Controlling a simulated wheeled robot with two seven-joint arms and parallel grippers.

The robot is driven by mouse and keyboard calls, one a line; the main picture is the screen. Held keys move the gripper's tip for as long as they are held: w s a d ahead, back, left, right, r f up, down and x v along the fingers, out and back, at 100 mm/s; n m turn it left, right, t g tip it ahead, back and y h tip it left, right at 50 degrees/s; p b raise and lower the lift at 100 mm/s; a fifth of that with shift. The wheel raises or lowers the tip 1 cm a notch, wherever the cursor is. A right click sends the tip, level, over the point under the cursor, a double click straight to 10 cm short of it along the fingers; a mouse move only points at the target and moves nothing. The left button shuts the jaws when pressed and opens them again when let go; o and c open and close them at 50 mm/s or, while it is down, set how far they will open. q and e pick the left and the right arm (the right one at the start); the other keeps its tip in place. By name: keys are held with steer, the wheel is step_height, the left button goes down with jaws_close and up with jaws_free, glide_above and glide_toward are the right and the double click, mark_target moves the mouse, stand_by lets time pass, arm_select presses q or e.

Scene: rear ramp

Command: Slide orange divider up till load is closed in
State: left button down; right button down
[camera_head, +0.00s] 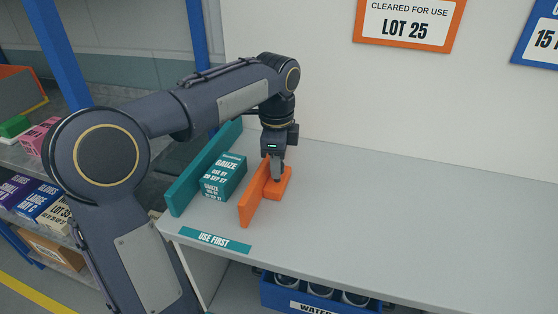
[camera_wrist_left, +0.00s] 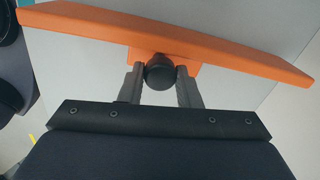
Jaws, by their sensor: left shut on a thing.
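The orange divider (camera_head: 252,203) stands upright on the grey shelf, with an orange foot on its right side. The teal gauze box (camera_head: 223,177) stands to its left, with a narrow gap between them. A teal wall (camera_head: 205,166) stands on the far side of the box. My left gripper (camera_head: 277,178) points down over the divider's foot. In the left wrist view its fingers (camera_wrist_left: 161,88) are shut on the divider's dark round knob (camera_wrist_left: 160,71), and the orange divider (camera_wrist_left: 200,42) spans above them. My right gripper is out of view.
The shelf top (camera_head: 400,215) is clear to the right of the divider. A teal "USE FIRST" label (camera_head: 213,240) lies on the front edge. A blue crate of cans (camera_head: 280,296) sits below. A side rack with boxes (camera_head: 38,200) stands at left.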

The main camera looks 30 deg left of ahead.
arm_select(q)
steer(key=a, duration=0.2)
steer(key=s+a+p, duration=0.1)
steer(key=a, duration=0.1)
steer(key=a+p, duration=0.1)
steer(key=a, duration=0.1)
steer(key=shift+s+a, duration=0.25)
steer(key=c, duration=1.1)
jaws_free()
steer(key=shift+o, duration=0.2)
step_height(320, 180, up, 8)
steer(key=p, duration=0.1)
steer(key=shift+s, duration=0.2)
steer(key=shift+d+f, duration=0.1)
